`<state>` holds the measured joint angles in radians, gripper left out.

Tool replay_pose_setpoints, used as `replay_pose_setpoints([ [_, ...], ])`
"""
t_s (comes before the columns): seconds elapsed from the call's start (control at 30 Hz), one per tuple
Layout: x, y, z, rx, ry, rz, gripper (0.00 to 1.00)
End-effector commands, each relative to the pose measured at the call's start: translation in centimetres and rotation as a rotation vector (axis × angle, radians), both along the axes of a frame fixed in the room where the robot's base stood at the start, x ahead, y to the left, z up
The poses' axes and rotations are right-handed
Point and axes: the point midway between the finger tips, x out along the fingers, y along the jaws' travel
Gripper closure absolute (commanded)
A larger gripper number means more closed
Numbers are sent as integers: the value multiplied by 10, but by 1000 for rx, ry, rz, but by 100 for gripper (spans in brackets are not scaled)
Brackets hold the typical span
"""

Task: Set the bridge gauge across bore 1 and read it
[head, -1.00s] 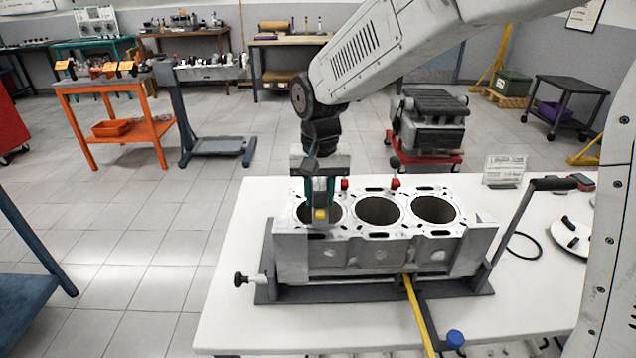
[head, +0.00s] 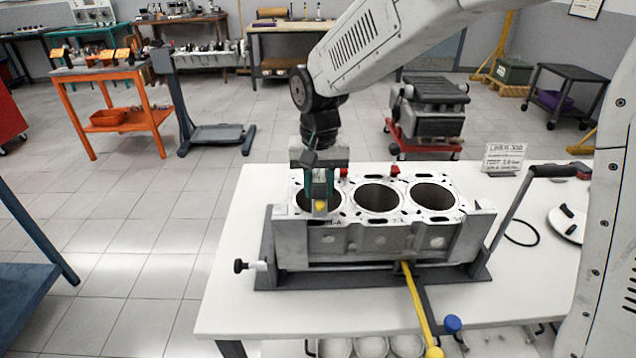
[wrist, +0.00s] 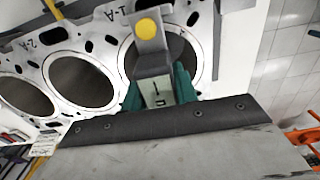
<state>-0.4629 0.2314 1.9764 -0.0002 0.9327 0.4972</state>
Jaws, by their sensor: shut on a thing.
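The engine block (head: 380,241) sits upright in a grey cradle on the white table, its three open bores facing up. Bore 1 (head: 306,200) is the leftmost in the head view; in the wrist view it is the right one (wrist: 185,52), near a "1-A" mark. My gripper (head: 319,192) is shut on the bridge gauge (head: 320,207), a small grey piece with a yellow round face. In the wrist view the green fingertips grip the gauge (wrist: 150,62) over bore 1, hiding part of it. I cannot tell whether the gauge touches the deck.
A grey crank handle (head: 551,171) rises at the cradle's right. A yellow bar (head: 417,305) and a blue knob (head: 452,323) are at the front. A sign (head: 503,158) and a black ring (head: 523,233) are on the right. The table's left side is clear.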

Motion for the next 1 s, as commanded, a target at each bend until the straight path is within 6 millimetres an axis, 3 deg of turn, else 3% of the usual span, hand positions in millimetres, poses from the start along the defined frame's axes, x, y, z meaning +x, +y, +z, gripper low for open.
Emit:
replay_pose_setpoints([
  [0.37, 0, 0, 0, 0, -1, 0, 100],
  [0.4, 0, 0, 0, 0, -1, 0, 68],
  [0.5, 0, 0, 0, 0, -1, 0, 46],
  [0.8, 0, 0, 1, 0, 0, 0, 46],
  [1.0, 0, 0, 29, 2, -4, 0, 46],
])
